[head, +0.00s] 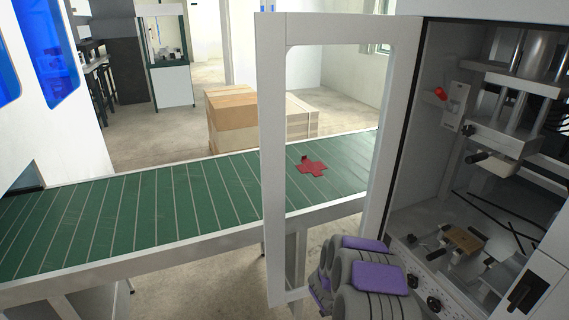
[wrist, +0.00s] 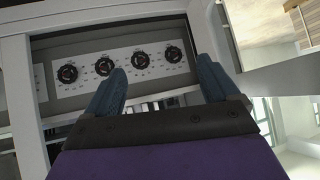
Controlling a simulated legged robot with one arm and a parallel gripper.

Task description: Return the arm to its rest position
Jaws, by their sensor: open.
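My gripper (wrist: 160,80) shows in the wrist view with its two blue-grey fingers spread apart and nothing between them. It faces a panel with several black dials (wrist: 122,65). I cannot tell how far the fingertips are from the panel. In the head view, my arm's grey rounded links with purple pads are folded at the bottom, in front of the machine. The fingers are not clearly visible there.
The box former machine (head: 425,120) stands at the right, with its framed door (head: 271,150) swung open toward the conveyor. A flat red cross-shaped piece (head: 312,167) lies on the green conveyor (head: 150,215). Wooden boxes (head: 231,120) stand behind it.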

